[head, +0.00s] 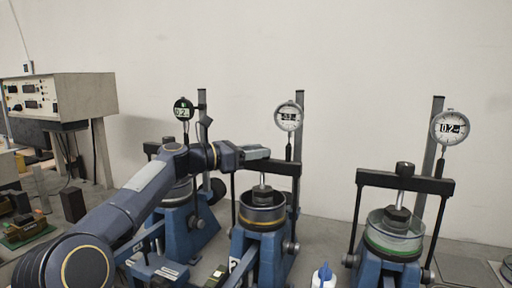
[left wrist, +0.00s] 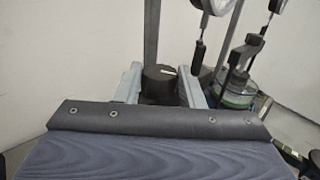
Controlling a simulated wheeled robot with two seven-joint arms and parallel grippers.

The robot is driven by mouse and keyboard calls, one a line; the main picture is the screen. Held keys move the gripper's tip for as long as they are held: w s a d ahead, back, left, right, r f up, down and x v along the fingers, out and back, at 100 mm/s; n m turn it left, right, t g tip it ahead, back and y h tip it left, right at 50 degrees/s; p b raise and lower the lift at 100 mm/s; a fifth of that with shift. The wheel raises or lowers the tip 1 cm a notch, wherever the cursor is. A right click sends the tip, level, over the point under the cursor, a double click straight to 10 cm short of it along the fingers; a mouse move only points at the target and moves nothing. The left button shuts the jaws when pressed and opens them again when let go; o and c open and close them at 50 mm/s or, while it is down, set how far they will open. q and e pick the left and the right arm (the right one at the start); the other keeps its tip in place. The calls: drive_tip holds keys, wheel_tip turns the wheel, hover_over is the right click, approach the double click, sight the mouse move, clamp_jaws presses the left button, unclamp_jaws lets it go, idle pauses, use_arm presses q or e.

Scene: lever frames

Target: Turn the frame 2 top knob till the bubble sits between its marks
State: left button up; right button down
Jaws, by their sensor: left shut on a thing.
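Frame 2 (head: 270,168) is the middle blue lever frame, with a black crossbar, a dial gauge (head: 288,117) behind and a dark ring cell (head: 262,218) below. My left gripper (head: 258,153) reaches in from the left just above its crossbar. In the left wrist view the two grey fingers stand on either side of a dark round knob (left wrist: 160,84) with a white mark on top, and are shut on it. The fingers hide this knob in the head view. The bubble and its marks cannot be made out. My right gripper is out of view.
Another lever frame (head: 398,182) with a clear green-banded cell stands at the right. A third frame (head: 190,220) is partly behind my left arm. A white bottle (head: 323,277) stands in front. An instrument box (head: 60,97) is at the left.

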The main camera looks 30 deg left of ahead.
use_arm(q)
drive_tip(key=shift+f, duration=0.1)
idle(0.3)
drive_tip(key=o, duration=1)
drive_tip(key=v, duration=0.7)
drive_tip(key=shift+s+a+b, duration=0.3)
drive_tip(key=shift+b, duration=0.15)
